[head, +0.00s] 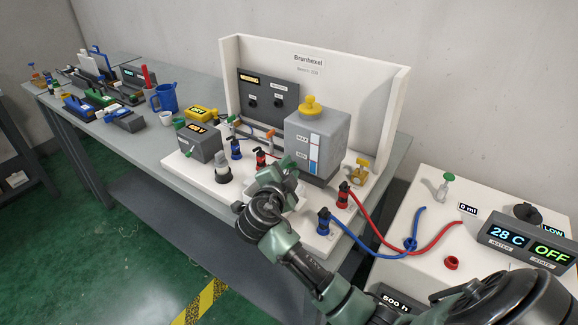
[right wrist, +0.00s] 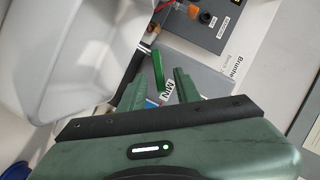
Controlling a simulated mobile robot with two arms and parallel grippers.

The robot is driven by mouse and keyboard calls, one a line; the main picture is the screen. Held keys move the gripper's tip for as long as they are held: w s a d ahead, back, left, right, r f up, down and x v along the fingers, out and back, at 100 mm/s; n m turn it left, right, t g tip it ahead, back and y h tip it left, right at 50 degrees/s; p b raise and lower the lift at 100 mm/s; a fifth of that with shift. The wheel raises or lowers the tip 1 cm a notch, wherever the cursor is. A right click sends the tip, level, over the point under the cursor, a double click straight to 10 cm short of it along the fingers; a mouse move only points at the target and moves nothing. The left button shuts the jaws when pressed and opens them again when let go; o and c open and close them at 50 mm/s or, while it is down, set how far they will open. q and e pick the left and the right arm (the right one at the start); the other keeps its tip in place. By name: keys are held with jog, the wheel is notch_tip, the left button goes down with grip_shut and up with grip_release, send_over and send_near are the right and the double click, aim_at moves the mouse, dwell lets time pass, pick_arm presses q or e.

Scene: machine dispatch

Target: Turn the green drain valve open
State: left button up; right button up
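My right gripper (head: 286,168) reaches in over the front of the white bench unit, beside the grey tank (head: 318,140). In the right wrist view, the right gripper (right wrist: 160,76) is open, with its two green fingers apart. A bright green bar (right wrist: 158,70), which looks like the green drain valve's handle, shows between the fingertips, with gaps on both sides. I cannot tell how deep it lies between them. In the head view the gripper hides most of that spot. My left gripper is not in view.
Red and blue hose fittings (head: 343,195) stand on the unit's right front. A yellow valve (head: 359,169) is behind them. A grey box (head: 200,142) and black-handled valves are on the left. A second machine (head: 440,262) on the right has another green-handled valve (head: 447,177).

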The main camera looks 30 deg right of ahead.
jog(key=shift+w+f, duration=0.1)
grip_shut()
